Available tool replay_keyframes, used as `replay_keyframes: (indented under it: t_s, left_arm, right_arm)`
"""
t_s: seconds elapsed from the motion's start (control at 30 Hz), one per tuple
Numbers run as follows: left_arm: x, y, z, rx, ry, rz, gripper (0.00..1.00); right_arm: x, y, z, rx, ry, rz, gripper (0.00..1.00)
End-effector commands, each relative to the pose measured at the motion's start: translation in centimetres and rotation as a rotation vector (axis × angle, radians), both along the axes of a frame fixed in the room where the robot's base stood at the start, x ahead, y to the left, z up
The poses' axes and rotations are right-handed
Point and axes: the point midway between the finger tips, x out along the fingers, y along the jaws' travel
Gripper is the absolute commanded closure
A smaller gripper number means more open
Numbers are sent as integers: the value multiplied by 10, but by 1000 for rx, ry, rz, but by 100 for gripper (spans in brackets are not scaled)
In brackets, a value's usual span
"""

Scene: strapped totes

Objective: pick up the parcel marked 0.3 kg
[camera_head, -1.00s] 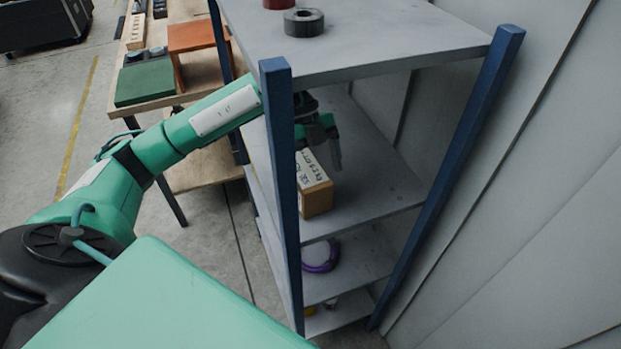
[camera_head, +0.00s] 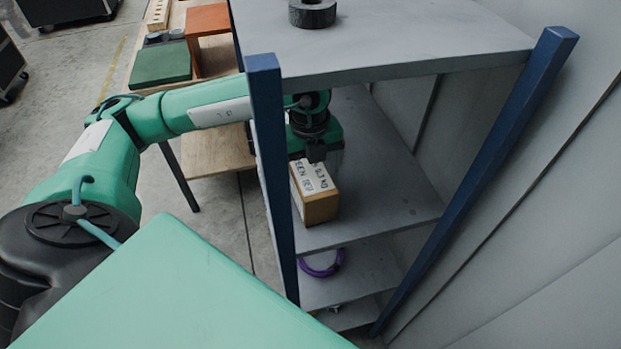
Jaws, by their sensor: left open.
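The parcel (camera_head: 321,207) is a small tan box with a white label on top that reads 0.3 kg. It sits on the shelf board below the top of the grey rack, near the blue front post. My left gripper (camera_head: 316,152) reaches in behind that post and is open just above the far end of the parcel, pointing down. Its fingers are dark and partly hidden, and I cannot tell whether they touch the box. My right gripper is not in view.
The rack's top board (camera_head: 400,40) overhangs the arm and carries a black tape roll (camera_head: 312,13). The blue front post (camera_head: 270,180) stands close beside the arm. A purple ring (camera_head: 322,265) lies on a lower shelf. The shelf right of the parcel is clear.

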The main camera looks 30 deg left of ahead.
Motion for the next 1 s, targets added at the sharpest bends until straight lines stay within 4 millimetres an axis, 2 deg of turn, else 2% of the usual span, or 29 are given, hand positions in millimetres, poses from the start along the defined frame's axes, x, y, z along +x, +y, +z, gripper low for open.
replay_keyframes:
  t_s: [0.2, 0.4, 0.7, 1.0]
  left_arm:
    - [1, 2, -21, 1, 5, 3, 11]
    - [1, 2, -49, -1, 4, 2, 11]
    - [2, 2, -56, -1, 0, 1, 11]
    - [2, 2, -56, -2, 0, 1, 68]
  right_arm:
    - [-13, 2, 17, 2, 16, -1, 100]
    - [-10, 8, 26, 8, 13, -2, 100]
    - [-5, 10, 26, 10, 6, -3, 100]
    - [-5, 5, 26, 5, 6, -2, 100]
